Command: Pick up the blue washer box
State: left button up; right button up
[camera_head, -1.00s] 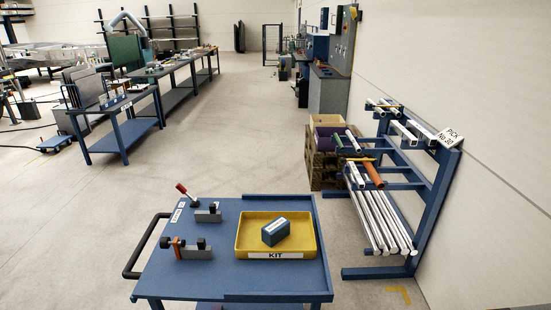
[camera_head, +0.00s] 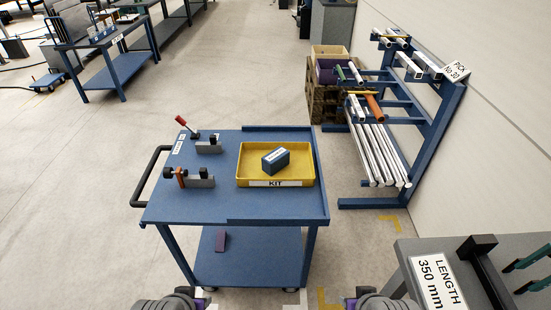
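The blue washer box (camera_head: 276,161) lies in the yellow tray (camera_head: 246,177) labelled KIT, with a white label along its top. The tray sits on the top of the blue cart (camera_head: 190,208), on its right part. Grey and purple parts of my two arms show at the bottom edge of the head view, in front of the cart. Neither of my grippers is in view, and nothing touches the box.
Clamps (camera_head: 186,177) stand on the cart's left part, with a black handle (camera_head: 143,190) beside it. A pipe rack (camera_head: 432,125) stands at the right. A grey bench (camera_head: 408,247) is at the lower right. The floor left of the cart is clear.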

aim_at(276, 160)
jog(key=i+j+u, duration=0.3)
jog(key=i, duration=0.45)
jog(key=i+j+u, duration=0.15)
jog(key=i+j, duration=0.1)
jog(key=i, duration=0.1)
